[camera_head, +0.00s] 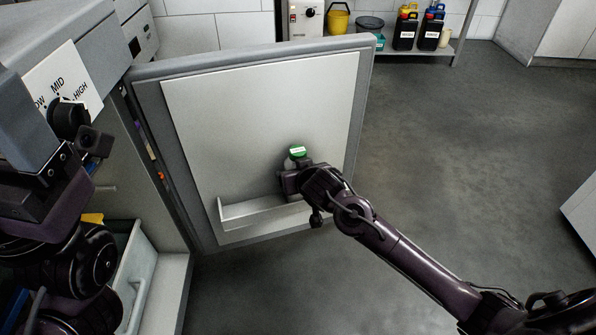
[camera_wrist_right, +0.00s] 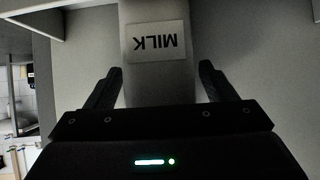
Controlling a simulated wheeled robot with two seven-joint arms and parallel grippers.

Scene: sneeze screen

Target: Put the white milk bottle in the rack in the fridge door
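The white milk bottle (camera_head: 292,163) stands at the right part of the rack (camera_head: 250,212) on the inside of the open fridge door (camera_head: 255,110). Its green cap shows; my gripper hides its lower body in the head view. In the right wrist view the bottle (camera_wrist_right: 160,84) is upside down in the picture, its MILK label facing me. My right gripper (camera_wrist_right: 160,75) has one finger on each side of it, with a narrow gap on both sides. The bottle's base is out of that view. My left arm is at the left edge; its fingers cannot be made out.
The fridge body with a LOW-MID-HIGH dial panel (camera_head: 65,85) is at the left, above an open grey drawer (camera_head: 140,265). A low shelf with dark bottles (camera_head: 405,30) and a yellow bucket (camera_head: 338,18) stands at the back. The floor right of the door is clear.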

